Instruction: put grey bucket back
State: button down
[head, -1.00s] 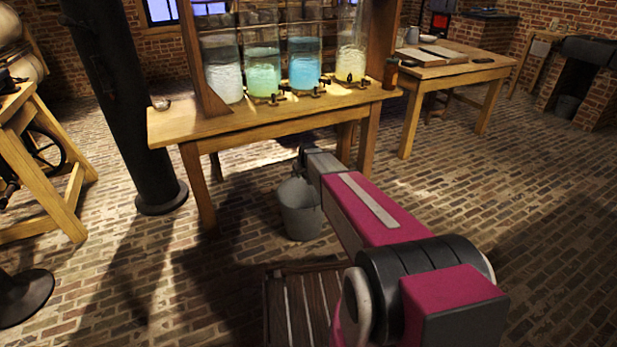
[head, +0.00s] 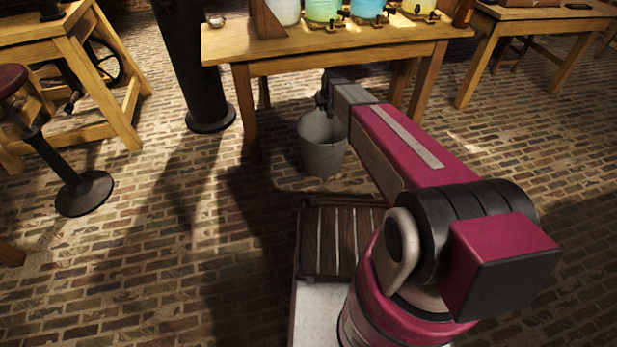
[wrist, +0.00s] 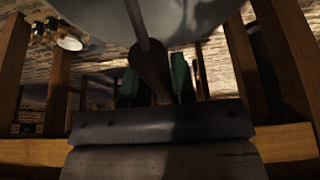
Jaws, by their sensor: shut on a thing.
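The grey bucket (head: 322,155) hangs upright below my gripper (head: 322,98) in the head view, in front of the jar table. Whether its base touches the brick floor I cannot tell. In the wrist view the bucket's pale metal body (wrist: 100,18) fills the top. My gripper (wrist: 155,82) is shut on the bucket's handle, with a dark green finger on either side of its brown grip. In the head view the fingers are small and dark against the table's shadow.
A wooden table (head: 330,48) with several jars of coloured liquid stands behind the bucket. A black column (head: 190,70) is at its left. A stool (head: 60,165) stands at left. Brick floor between is clear.

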jog(key=s+a, duration=1.3)
jog(key=a, duration=0.3)
jog(key=w+d+f, duration=0.7)
jog(key=w+f, duration=0.1)
jog(key=f, duration=0.2)
jog(key=shift+w+d+f, duration=0.15)
jog(key=shift+d+f, duration=0.1)
jog(key=shift+d, duration=0.05)
jog(key=shift+f, duration=0.1)
jog(key=c, duration=0.9)
grip_release()
jog(key=shift+f, duration=0.1)
jog(key=shift+c, duration=0.2)
